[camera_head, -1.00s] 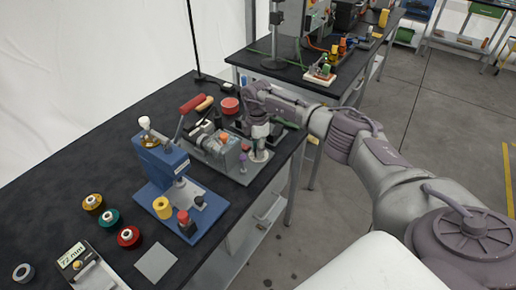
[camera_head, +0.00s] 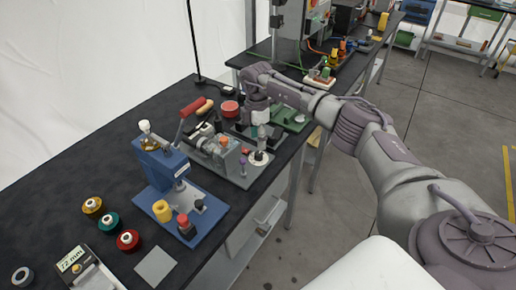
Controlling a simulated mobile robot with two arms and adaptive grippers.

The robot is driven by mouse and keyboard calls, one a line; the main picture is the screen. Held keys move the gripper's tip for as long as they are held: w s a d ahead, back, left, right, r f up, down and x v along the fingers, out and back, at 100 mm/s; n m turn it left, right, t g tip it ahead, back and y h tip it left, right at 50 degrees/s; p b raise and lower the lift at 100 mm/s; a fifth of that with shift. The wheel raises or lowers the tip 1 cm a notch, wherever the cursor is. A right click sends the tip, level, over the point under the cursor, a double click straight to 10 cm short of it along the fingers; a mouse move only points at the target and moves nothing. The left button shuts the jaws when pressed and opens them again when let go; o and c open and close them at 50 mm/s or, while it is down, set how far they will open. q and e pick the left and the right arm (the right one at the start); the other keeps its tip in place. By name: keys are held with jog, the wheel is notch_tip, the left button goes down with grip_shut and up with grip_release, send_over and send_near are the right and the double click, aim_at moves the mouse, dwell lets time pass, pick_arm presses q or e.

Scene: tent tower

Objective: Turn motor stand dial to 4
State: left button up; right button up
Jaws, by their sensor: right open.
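The motor stand (camera_head: 216,150) is a grey base with a motor, on the black bench toward its right edge. Its pale round dial (camera_head: 258,159) sits at the base's near right corner, with a dark centre. The dial's numbers are too small to read. My right gripper (camera_head: 262,146) points down just above the dial, open. Its fingertips are close to the dial, and I cannot tell whether they touch it. My left gripper is not in view.
A blue press (camera_head: 165,165) with a red-handled lever stands left of the motor stand. Several spools (camera_head: 110,222) and a gauge (camera_head: 74,263) lie at the near left. A green device (camera_head: 291,118) is behind my gripper. The far left bench top is clear.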

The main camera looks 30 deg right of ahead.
aim_at(258, 152)
notch_tip(258, 152, up, 6)
jog(key=shift+w+f, duration=0.1)
dwell(0.6)
